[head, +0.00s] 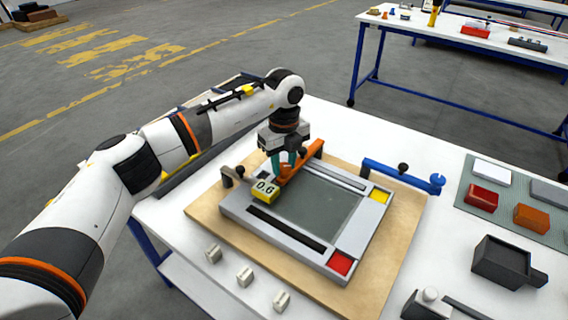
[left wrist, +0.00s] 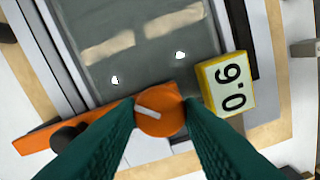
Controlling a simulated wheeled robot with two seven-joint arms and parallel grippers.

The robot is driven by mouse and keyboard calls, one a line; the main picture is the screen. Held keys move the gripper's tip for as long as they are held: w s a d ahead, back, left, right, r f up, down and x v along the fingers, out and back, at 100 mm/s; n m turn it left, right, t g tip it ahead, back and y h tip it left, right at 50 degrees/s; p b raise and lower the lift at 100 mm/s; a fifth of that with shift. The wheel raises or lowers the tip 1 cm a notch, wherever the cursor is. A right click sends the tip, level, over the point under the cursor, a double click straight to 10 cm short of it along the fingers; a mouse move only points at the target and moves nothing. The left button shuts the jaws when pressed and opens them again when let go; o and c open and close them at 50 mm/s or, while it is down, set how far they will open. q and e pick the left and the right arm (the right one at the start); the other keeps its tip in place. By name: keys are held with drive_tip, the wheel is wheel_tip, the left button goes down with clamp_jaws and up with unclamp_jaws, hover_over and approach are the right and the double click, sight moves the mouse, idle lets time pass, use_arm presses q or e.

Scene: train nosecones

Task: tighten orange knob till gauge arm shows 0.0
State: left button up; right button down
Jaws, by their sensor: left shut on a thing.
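The orange knob (left wrist: 158,118) is round with a pale slanted mark on top. It sits by the orange gauge arm (head: 312,152), which also shows in the left wrist view (left wrist: 45,139). My left gripper (head: 284,164) points down over it, and its green fingers in the left wrist view (left wrist: 160,108) are shut on the knob from both sides. My right gripper is out of view.
A grey frame (head: 281,232) with a dark panel, yellow and red corner blocks lies on a wooden board (head: 388,245). A blue arm (head: 402,174) is at the right. Small beige blocks (head: 245,276) line the front. A green mat (head: 485,219) holds coloured blocks.

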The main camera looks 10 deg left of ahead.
use_arm(q)
drive_tip(key=m+b, duration=0.2)
drive_tip(key=m, duration=0.4)
drive_tip(key=m+b, duration=0.1)
drive_tip(key=m, duration=0.5)
drive_tip(key=shift+m+b, duration=0.35)
drive_tip(key=shift+m, duration=0.05)
drive_tip(key=m, duration=0.4)
drive_tip(key=shift+b, duration=0.35)
drive_tip(key=shift+r+m, duration=0.1)
drive_tip(key=shift+m, duration=2)
drive_tip(key=o, duration=1)
